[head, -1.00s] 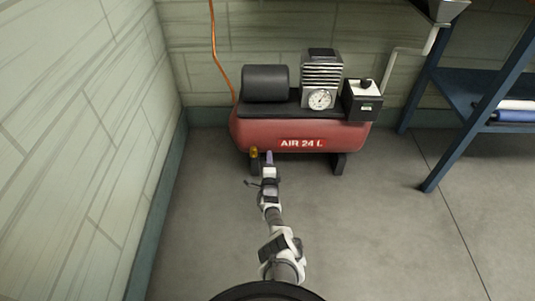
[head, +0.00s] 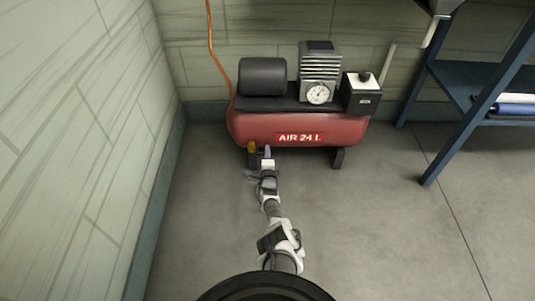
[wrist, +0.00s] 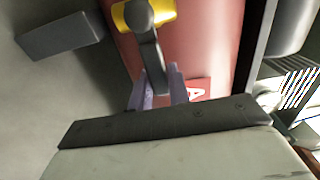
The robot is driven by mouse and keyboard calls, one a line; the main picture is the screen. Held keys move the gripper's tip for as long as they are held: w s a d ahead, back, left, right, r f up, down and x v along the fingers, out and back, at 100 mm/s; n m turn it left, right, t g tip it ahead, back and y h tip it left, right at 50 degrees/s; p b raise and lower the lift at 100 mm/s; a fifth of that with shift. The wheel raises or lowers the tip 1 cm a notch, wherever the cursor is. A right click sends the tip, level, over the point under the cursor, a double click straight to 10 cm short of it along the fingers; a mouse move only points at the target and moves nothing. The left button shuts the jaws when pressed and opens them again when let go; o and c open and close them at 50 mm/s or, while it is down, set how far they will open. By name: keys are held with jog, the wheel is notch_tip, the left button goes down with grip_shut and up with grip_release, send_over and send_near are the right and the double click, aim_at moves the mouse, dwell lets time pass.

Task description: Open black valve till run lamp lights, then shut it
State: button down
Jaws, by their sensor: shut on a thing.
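The black valve handle (wrist: 150,52) runs down from a yellow fitting (wrist: 163,12) on the underside of the red compressor tank (wrist: 205,40) in the wrist view. My gripper (wrist: 158,88) is shut on the lower end of this handle, its purple fingers on either side. In the head view my gripper (head: 260,154) is at the tank's lower left, beside the yellow fitting (head: 251,147). The handle is too small to make out there. A dark box (head: 362,95) on the tank's right end carries a small pale window (head: 366,101); I cannot tell whether it is a lit lamp.
A round white gauge (head: 318,94) sits below the finned pump head, left of the dark box. A black cylinder (head: 263,77) lies on the tank top. An orange hose (head: 212,45) runs up the wall. A blue shelf frame (head: 465,125) stands right. The floor between is clear.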

aim_at(261, 136)
jog(key=shift+r, duration=0.2)
jog(key=shift+a+r+n+p, duration=0.15)
jog(key=shift+r+n+p, duration=0.65)
jog(key=shift+n+p, duration=0.45)
jog(key=n, duration=0.1)
jog(key=r+n+p, duration=0.1)
jog(key=n, duration=0.1)
jog(key=shift+a+r, duration=0.2)
jog(key=shift+a, duration=0.05)
jog(key=shift+a+r+n+p, duration=0.4)
jog(key=shift+r+n+p, duration=0.15)
jog(key=shift+n+p, duration=0.5)
jog(key=shift+a+r+n, duration=0.25)
jog(key=shift+a+n, duration=0.05)
jog(key=shift+n, duration=0.5)
jog(key=shift+a+r+n, duration=0.2)
jog(key=shift+a+n, duration=0.05)
jog(key=shift+n, duration=0.55)
jog(key=c, duration=1.3)
grip_release()
